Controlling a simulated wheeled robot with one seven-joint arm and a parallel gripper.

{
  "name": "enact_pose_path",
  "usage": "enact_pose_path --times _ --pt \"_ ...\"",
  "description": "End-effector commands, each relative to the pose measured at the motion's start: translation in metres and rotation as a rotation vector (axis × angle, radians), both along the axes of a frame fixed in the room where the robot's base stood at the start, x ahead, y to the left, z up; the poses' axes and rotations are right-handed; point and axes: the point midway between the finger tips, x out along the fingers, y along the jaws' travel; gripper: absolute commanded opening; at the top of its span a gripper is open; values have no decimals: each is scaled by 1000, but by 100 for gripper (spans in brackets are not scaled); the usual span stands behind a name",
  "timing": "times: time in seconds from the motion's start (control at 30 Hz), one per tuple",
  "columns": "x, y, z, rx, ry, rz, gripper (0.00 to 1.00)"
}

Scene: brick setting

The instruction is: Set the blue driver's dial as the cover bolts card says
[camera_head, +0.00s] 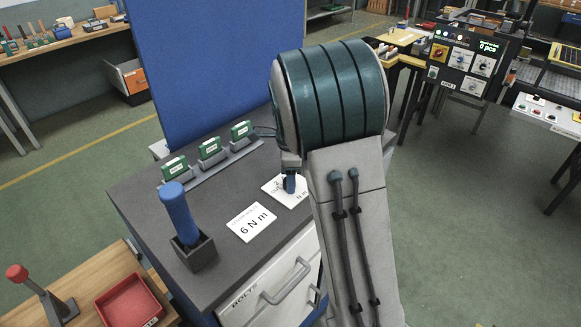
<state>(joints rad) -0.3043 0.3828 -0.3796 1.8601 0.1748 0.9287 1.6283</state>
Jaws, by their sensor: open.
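A blue driver (177,212) stands handle up, slightly tilted, in a dark square holder (195,251) at the left of the grey bench top. I cannot make out its dial or its setting. A white card (251,222) reading "6 N m" lies right of it; its small heading is too small to read. A second white card (274,191) lies behind it, partly hidden by my arm; a "2" and "N m" show on it. I cannot tell which is the cover bolts card.
Several green units (211,148) stand in a grey rail (213,166) at the bench's back, before a blue panel (205,65). A drawer (275,290) marked "BOLTS" is below. A red tray (130,303) and a red-knobbed lever (18,273) are at lower left.

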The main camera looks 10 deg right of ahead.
Motion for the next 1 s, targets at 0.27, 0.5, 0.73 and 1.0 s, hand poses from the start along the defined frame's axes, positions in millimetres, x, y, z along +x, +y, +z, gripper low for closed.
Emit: enact_pose_path --times 0.27,0.5,0.73,1.0 --pt "2 0 42 0 -7 2 53" --pt "2 0 97 0 -7 1 53" --pt "2 0 130 0 -4 0 53" --pt "1 0 138 1 -2 0 53"
